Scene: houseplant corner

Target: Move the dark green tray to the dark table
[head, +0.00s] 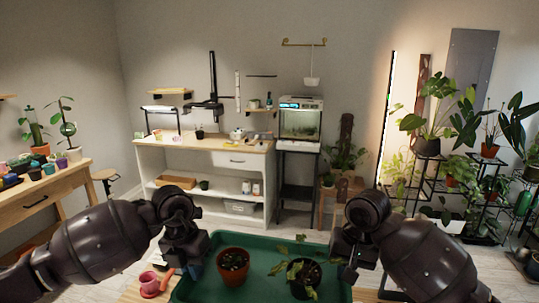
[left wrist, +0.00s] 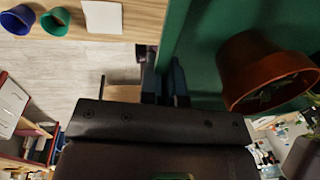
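The dark green tray (head: 262,243) is at the bottom middle of the head view, over a light wooden top. It carries a terracotta pot (head: 233,266) of soil and a dark pot (head: 304,278) with a leafy plant, with loose leaves around. My left gripper (head: 194,270) is at the tray's left edge. In the left wrist view its fingers (left wrist: 165,88) are close together, with the tray wall (left wrist: 172,45) between them. My right gripper (head: 348,272) is at the tray's right edge; its fingertips are mostly hidden. I cannot make out a clear dark table.
A red-pink cup on a saucer (head: 150,284) stands just left of the tray. A white workbench (head: 215,160) and a dark aquarium stand (head: 297,178) are at the back. A wooden table (head: 40,195) with small pots is left, plant shelves are right. Floor between is clear.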

